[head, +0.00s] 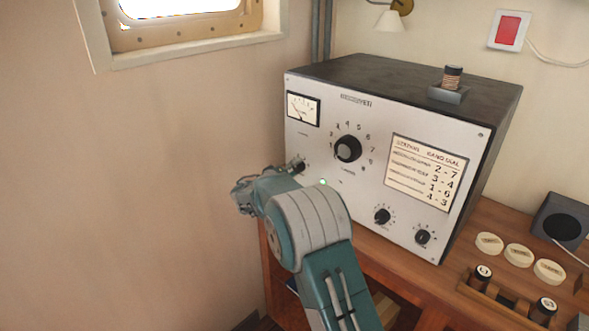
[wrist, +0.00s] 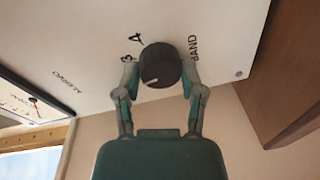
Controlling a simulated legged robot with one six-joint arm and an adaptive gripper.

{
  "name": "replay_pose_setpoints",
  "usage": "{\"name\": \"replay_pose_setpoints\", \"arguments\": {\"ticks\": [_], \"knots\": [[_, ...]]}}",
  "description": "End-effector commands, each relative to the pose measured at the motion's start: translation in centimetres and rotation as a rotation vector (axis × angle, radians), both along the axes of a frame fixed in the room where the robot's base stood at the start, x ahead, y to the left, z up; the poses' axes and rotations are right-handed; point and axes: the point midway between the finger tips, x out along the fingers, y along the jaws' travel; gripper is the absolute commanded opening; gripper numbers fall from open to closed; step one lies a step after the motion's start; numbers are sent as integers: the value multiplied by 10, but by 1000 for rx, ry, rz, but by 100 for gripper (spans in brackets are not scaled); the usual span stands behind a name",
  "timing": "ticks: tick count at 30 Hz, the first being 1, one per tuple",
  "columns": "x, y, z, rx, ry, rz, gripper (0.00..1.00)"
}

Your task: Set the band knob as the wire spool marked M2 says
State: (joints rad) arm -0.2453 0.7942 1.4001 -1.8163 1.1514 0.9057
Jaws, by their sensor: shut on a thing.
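The band knob (wrist: 160,62) is black and round with a white pointer line, which points to the lower left in the wrist view. "BAND" and the digits 3 and 4 are printed around it. My gripper (wrist: 160,74) has a finger on each side of the knob and is shut on it. In the head view the knob (head: 296,165) shows at the panel's left, and my wrist hides the fingers. A wire spool (head: 453,78) stands on a grey block on the radio. Two more spools (head: 480,277) (head: 543,310) stand in a wooden rack; no M2 marking is readable.
The radio (head: 300,135) carries a large dial knob (head: 348,149), a meter (head: 303,108) and two small lower knobs. Its card (head: 425,172) lists band-dial pairs 2-7, 3-4, 1-6 and 4-3. Three white discs (head: 518,256) and a dark speaker (head: 562,221) are at the right.

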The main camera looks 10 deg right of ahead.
Motion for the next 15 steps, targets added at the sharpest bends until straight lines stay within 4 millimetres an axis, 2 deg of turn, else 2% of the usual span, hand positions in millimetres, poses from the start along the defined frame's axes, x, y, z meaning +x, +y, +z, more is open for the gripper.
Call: {"name": "replay_pose_setpoints", "arguments": {"ticks": [6,15], "knots": [[1,1,-4,-75,115,3,4],[1,1,-5,-130,190,3,4]]}}
